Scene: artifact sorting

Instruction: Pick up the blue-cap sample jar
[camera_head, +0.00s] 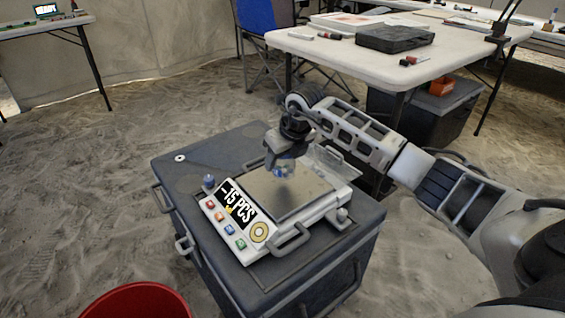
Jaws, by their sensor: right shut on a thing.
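My right gripper (279,150) points down over the metal plate of a counting scale (290,218). It is shut on a small clear jar with blue on it (285,167), which I take to be the blue-cap sample jar; the fingers hide much of it. The jar is above the plate or touching it; I cannot tell which. The scale has a display reading "-15 PCS" and several coloured buttons, and stands on a dark grey case (185,172). My left gripper is not in view.
A small bluish piece (208,182) sits at the scale's left corner. A red bucket (138,302) stands on the sandy floor at the lower left. A white table (355,62) behind bears a black case (395,38). A dark bin with an orange item (441,86) is under it.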

